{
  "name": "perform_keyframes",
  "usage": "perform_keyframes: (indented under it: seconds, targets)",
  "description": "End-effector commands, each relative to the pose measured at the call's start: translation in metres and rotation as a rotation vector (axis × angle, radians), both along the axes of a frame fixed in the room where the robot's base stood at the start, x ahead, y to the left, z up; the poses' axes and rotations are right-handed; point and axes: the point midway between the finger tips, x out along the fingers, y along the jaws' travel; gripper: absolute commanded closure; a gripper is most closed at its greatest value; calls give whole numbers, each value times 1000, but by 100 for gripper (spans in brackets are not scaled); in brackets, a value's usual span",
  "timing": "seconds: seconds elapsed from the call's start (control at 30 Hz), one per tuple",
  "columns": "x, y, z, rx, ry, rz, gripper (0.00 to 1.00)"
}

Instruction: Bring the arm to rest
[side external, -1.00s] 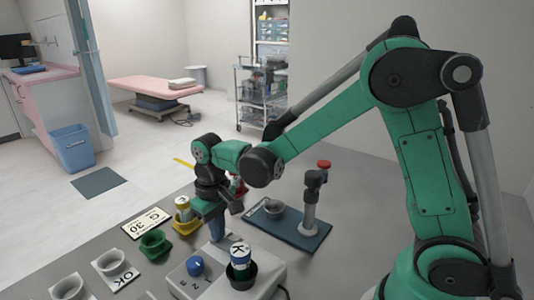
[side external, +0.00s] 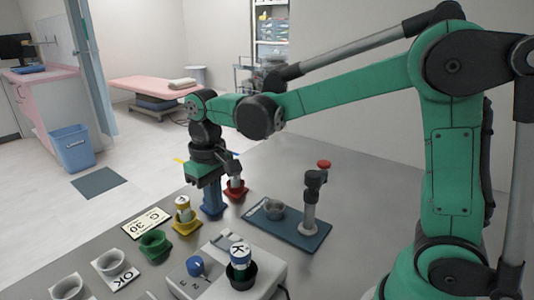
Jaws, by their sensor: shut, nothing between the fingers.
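My arm reaches leftward from its base at the right over the grey table (side external: 330,185). My gripper (side external: 206,176) points down above the back left part of the table, with a blue holder (side external: 213,205) just below or behind it. The gripper is shut and holds nothing. Its fingertips are hard to make out against the blue holder. I cannot tell how large the gap between them is.
A yellow holder with a vial (side external: 184,218), a green cup (side external: 155,245) and a red holder (side external: 236,193) stand near the gripper. A device with a dial (side external: 195,266) and a K-marked vial (side external: 240,256) is in front. A blue stand base (side external: 290,228) is to the right.

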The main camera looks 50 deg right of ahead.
Motion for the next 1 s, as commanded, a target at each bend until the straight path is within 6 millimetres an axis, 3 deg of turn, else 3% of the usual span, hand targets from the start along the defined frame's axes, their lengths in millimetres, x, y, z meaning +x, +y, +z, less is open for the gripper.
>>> perform_keyframes:
  seconds: [0.37, 0.63, 0.8, 1.0]
  targets:
    - [-8, -4, 7, 5, -51, -1, 100]
    - [-47, -22, 24, 16, -331, -2, 100]
    - [-68, -30, 22, 9, -501, -1, 100]
    - [-78, -35, 17, 1, -607, -1, 100]
